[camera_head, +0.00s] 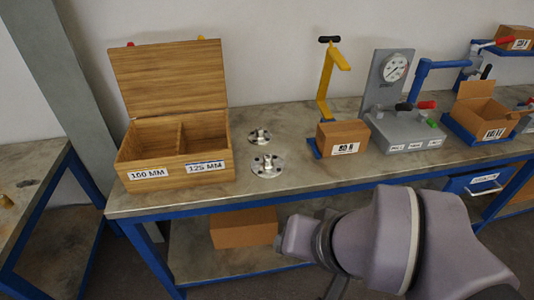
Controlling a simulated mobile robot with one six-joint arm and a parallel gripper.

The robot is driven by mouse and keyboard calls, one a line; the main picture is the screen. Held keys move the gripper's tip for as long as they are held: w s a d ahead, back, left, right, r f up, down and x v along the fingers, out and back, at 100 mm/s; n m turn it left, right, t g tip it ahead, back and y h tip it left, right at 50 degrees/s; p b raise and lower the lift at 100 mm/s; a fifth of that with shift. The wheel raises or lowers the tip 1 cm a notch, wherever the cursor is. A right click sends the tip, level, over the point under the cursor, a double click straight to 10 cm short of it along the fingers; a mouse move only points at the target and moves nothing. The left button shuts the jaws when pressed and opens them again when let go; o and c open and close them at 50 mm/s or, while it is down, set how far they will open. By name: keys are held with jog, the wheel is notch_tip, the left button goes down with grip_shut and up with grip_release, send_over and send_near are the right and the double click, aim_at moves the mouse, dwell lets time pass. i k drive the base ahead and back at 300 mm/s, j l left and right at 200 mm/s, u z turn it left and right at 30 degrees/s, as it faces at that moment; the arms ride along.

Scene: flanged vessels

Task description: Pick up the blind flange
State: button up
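Two round metal flanges with bolt holes and a raised middle lie flat on the worn workbench top (300,160), right of the wooden box. The smaller flange (260,136) is farther back and the larger flange (267,165) is nearer the front edge. Both are free of any grip. I cannot tell from their faces which one is the blind flange. My arm reaches in from the bottom right, and its end is in front of the bench, below and right of the flanges. I cannot make out the fingers of my gripper.
The open wooden box (175,160) has two compartments, labelled 100 MM and 125 MM. Right of the flanges stand a small carton (342,138), a yellow stand (326,85) and a gauge unit (398,125). Another carton (245,227) sits on the lower shelf.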

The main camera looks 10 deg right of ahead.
aim_at(265, 166)
jog(key=i+j+z, duration=0.3)
jog(key=i, duration=0.25)
jog(key=i+j+z, duration=0.3)
jog(key=i+j, duration=0.2)
jog(key=j, duration=0.1)
